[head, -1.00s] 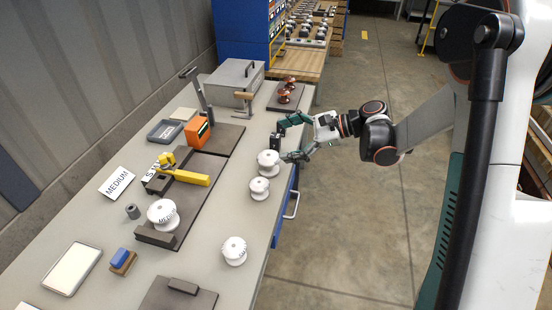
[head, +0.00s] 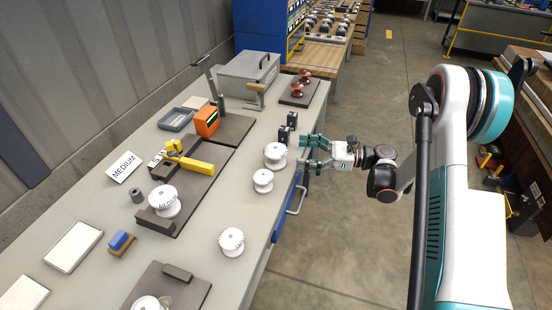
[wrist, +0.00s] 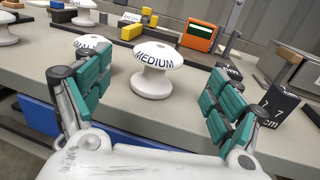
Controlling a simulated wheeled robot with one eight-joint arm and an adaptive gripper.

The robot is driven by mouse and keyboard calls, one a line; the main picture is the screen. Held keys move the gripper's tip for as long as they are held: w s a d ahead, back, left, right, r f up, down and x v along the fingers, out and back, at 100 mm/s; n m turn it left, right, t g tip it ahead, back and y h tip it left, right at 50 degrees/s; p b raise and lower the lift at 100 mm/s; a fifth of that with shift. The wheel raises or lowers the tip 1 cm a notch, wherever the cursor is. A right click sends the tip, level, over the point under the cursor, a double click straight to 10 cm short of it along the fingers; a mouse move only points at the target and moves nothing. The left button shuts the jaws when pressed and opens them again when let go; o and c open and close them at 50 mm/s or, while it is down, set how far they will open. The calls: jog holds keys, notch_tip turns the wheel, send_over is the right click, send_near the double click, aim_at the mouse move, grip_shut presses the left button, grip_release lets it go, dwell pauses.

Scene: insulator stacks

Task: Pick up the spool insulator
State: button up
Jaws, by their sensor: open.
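A white spool insulator (head: 275,156) stands upright near the table's right edge. In the wrist view this spool (wrist: 152,84), marked MEDIUM, stands ahead, centred between my fingers. My gripper (head: 303,151) is open and empty at the table edge, just right of the spool and apart from it. Its green-padded fingers also show in the wrist view (wrist: 160,92). A smaller white spool (head: 263,181) stands beside the first; my left finger partly hides it in the wrist view (wrist: 92,43). Another white spool (head: 231,242) stands nearer, and one (head: 165,202) sits on a dark fixture.
Two black blocks (head: 292,120) stand close behind the medium spool; one, marked 7 cm (wrist: 279,105), is beside my right finger. A blue drawer (head: 285,205) with a protruding handle (head: 297,201) is below the table edge. An orange device (head: 206,121) stands farther back.

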aim_at(275, 150)
jog(key=a, duration=0.3)
jog(key=shift+w+a+b, duration=0.25)
jog(key=shift+a+b, duration=0.05)
jog(key=shift+b, duration=0.05)
jog(key=a, duration=0.1)
jog(key=a+b, duration=0.1)
jog(key=a, duration=0.1)
jog(key=a+b, duration=0.1)
jog(key=a, duration=0.1)
jog(key=shift+w+a+f, duration=0.1)
jog(key=shift+w+f, duration=0.05)
jog(key=shift+w, duration=0.15)
jog(key=c, duration=1.5)
